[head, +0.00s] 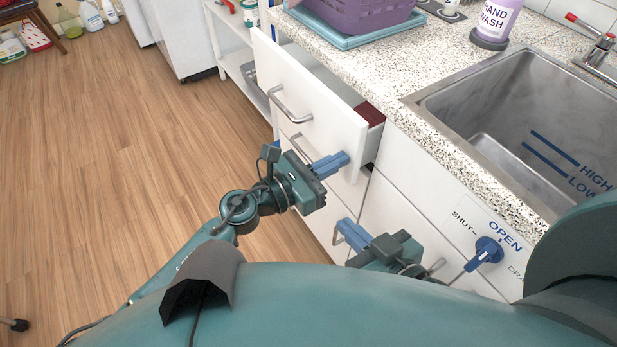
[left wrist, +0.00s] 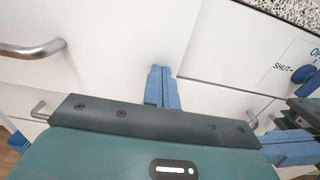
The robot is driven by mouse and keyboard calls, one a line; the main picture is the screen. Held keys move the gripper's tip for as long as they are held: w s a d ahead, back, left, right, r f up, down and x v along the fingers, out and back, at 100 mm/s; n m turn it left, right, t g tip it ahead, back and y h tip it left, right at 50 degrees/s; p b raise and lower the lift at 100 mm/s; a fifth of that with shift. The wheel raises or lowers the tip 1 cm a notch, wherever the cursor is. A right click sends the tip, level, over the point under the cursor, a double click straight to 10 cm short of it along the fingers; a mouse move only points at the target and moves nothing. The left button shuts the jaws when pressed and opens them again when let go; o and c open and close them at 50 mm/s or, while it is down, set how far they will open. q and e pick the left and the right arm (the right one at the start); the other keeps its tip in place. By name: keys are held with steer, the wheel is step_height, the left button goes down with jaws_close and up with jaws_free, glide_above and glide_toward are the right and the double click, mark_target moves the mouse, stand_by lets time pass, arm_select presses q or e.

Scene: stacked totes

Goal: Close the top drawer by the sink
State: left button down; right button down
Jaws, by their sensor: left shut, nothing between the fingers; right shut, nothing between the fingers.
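The top drawer (head: 318,88) by the sink has a white front and stands pulled out from under the counter. Its metal bar handle (head: 289,106) also shows in the left wrist view (left wrist: 30,50). A dark red item (head: 370,113) is partly visible inside. My left gripper (head: 332,164) is shut and empty, its blue fingers at the lower right part of the drawer front. In the left wrist view its fingers (left wrist: 162,84) point at the white front; I cannot tell whether they touch. My right gripper (head: 350,232) is shut and empty, lower, near the cabinet fronts below.
The sink (head: 520,120) is set in the speckled counter (head: 420,60). A purple basket (head: 362,12) on a blue tray and a hand wash bottle (head: 495,22) stand on it. A blue valve knob (head: 488,250) sticks out at right. The wooden floor (head: 110,150) at left is mostly clear.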

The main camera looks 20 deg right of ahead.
mark_target(356, 150)
arm_select(q)
steer(key=b+x, duration=0.1)
steer(key=x, duration=0.4)
steer(key=shift+d+r, duration=0.1)
steer(key=shift+r, duration=0.05)
steer(key=shift+r, duration=0.1)
